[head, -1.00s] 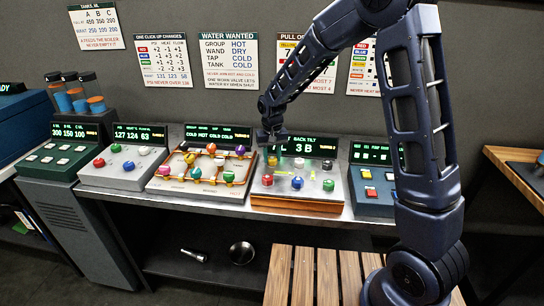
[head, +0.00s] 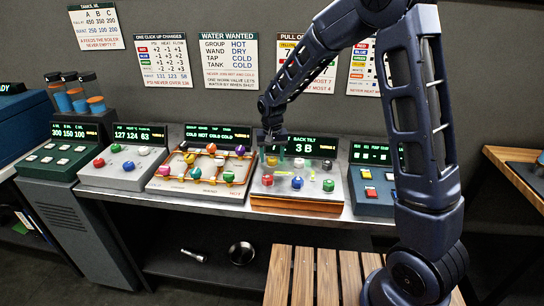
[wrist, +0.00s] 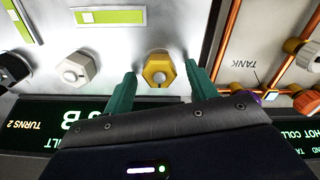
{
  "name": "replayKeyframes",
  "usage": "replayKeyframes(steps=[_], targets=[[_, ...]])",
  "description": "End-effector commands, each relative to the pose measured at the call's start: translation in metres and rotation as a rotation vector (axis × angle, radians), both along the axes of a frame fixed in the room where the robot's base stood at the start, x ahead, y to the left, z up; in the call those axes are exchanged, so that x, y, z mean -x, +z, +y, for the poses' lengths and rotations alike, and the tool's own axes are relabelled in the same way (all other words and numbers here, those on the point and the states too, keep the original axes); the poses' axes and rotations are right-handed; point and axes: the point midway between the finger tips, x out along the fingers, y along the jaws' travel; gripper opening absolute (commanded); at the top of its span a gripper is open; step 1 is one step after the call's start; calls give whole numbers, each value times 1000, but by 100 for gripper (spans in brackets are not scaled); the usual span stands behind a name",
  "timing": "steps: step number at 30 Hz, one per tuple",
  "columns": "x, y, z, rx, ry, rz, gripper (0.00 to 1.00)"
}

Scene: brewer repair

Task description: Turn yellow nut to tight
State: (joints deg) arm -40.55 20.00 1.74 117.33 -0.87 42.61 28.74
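The yellow nut (wrist: 159,70) is a hexagonal nut with a pale centre on a metal panel in the wrist view. My gripper (wrist: 160,74) is open, with one green finger on each side of the nut. A gap shows between each finger and the nut. Whether the fingers are deep enough to straddle it fully I cannot tell. The display in the wrist view (wrist: 55,118) reads "TURNS 2".
A white nut (wrist: 76,70) and a black nut (wrist: 12,68) sit beside the yellow one in the wrist view. Copper pipes and knobs of the neighbouring panel (head: 203,176) lie close by. Yellow-green gauge strips (wrist: 108,17) are on the panel.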

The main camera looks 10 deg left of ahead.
Motion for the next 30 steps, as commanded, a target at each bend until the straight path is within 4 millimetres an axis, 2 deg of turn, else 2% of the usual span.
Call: replayKeyframes(steps=[7, 11, 24, 30], targets=[[0, 0, 0, 0, 1, 1, 57], [0, 9, 0, 0, 1, -1, 57], [0, 83, 0, -1, 0, -2, 57], [0, 103, 0, 0, 0, -1, 57]])
